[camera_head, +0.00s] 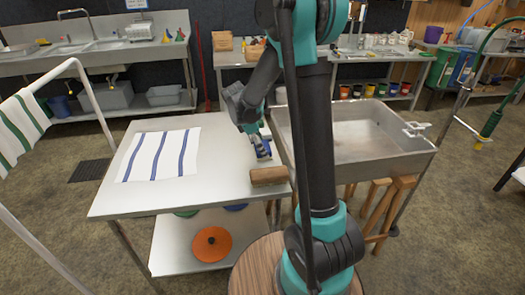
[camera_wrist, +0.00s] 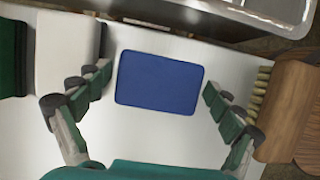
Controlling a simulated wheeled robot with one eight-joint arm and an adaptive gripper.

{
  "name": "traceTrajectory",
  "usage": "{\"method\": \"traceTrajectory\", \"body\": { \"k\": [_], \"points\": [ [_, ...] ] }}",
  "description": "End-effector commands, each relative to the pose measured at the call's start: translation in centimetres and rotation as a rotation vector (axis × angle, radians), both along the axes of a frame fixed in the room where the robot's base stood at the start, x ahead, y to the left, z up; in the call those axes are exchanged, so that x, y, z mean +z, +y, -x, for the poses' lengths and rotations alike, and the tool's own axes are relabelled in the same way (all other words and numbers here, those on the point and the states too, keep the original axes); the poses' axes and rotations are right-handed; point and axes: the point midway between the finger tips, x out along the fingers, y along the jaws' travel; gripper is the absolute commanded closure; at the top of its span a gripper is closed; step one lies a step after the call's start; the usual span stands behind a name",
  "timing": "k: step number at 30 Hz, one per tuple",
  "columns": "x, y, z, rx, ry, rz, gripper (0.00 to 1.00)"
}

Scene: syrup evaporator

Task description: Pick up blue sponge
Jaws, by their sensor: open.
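The blue sponge (camera_wrist: 159,82) is a flat blue rectangle lying on the white table in the wrist view. My gripper (camera_wrist: 158,90) is open, with one finger to the left of the sponge and one to the right, and clear space between each finger and the sponge. In the head view my gripper (camera_head: 258,150) points down over the right part of the table (camera_head: 125,199). A little blue shows at the fingers there, and the sponge is mostly hidden by them.
A wooden-backed brush (camera_head: 269,176) lies at the table's right edge; it also shows in the wrist view (camera_wrist: 290,110). A striped towel (camera_head: 160,155) covers the table's left part. A metal evaporator pan (camera_head: 365,135) stands at the right.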

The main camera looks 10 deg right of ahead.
Motion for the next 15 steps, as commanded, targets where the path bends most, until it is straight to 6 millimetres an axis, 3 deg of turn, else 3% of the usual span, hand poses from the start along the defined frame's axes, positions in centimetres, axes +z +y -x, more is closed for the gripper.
{"method": "traceTrajectory", "body": {
  "k": [4,12,15],
  "points": [
    [0.02,0.01,0.0,0.0,0.0,0.0,0.09],
    [0.04,0.02,0.0,0.0,0.0,0.0,0.43],
    [0.04,0.02,0.0,0.0,0.0,0.0,0.5]
  ]
}}
